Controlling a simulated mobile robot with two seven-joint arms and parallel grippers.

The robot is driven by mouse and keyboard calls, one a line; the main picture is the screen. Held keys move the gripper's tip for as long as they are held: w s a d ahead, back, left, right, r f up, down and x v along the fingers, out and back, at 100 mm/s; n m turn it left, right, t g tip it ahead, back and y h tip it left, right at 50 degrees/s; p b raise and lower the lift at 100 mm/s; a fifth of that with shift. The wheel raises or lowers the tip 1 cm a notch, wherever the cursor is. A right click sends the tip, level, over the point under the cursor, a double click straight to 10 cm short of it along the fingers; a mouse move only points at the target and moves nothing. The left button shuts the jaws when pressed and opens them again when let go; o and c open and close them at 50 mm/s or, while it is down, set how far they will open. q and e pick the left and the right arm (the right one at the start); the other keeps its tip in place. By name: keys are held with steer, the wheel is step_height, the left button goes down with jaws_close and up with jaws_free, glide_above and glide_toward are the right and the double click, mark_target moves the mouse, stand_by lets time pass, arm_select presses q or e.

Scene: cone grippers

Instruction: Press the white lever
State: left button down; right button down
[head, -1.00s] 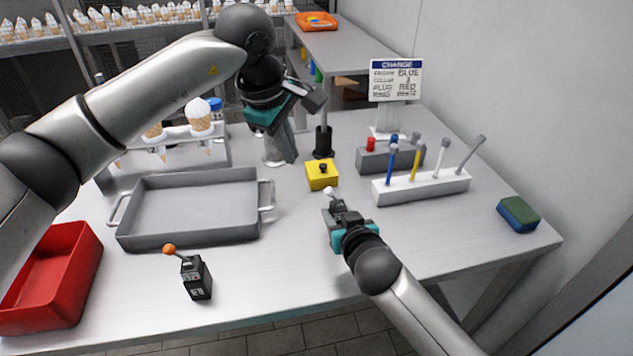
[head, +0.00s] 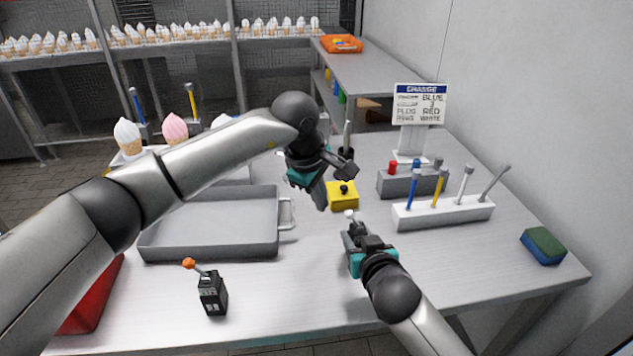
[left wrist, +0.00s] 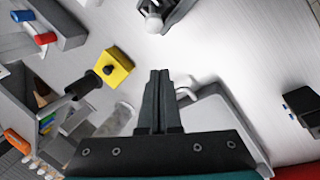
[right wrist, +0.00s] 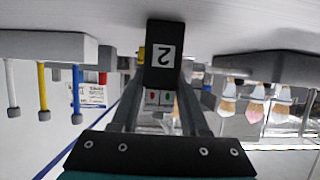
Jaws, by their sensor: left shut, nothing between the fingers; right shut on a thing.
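The white lever (head: 350,214) is a white ball knob on a black box (right wrist: 160,48) marked "2". My right gripper (head: 354,235) is shut on this box, over the table right of the tray. The knob also shows at the top of the left wrist view (left wrist: 154,24). My left gripper (head: 321,204) is shut and empty, pointing down, a short way left of the white knob and not touching it. Its closed fingers fill the middle of the left wrist view (left wrist: 159,76). The lower part of the held box is partly hidden by my right fingers.
A yellow box with a black knob (head: 342,196) stands just behind the grippers. A grey tray (head: 210,253) is at left, with an orange-knobbed lever box (head: 212,294) in front. A white block with rods (head: 445,214) is at right, near a sponge (head: 543,246).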

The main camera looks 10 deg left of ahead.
mark_target(353, 220)
arm_select(q)
steer(key=shift+s+d+r, duration=0.1)
steer(key=shift+s+d, duration=0.15)
steer(key=shift+d, duration=0.35)
steer(key=shift+s+d+r, duration=0.1)
steer(key=shift+s+d, duration=0.2)
steer(key=shift+d, duration=0.25)
steer(key=shift+s+d, duration=0.25)
steer(key=shift+d, duration=0.35)
steer(key=shift+d+g+y, duration=0.25)
steer(key=shift+g+y, duration=0.05)
steer(key=shift+y, duration=0.3)
steer(key=shift+w+d+r+y, duration=0.2)
steer(key=shift+r+y, duration=0.15)
steer(key=shift+y, duration=0.45)
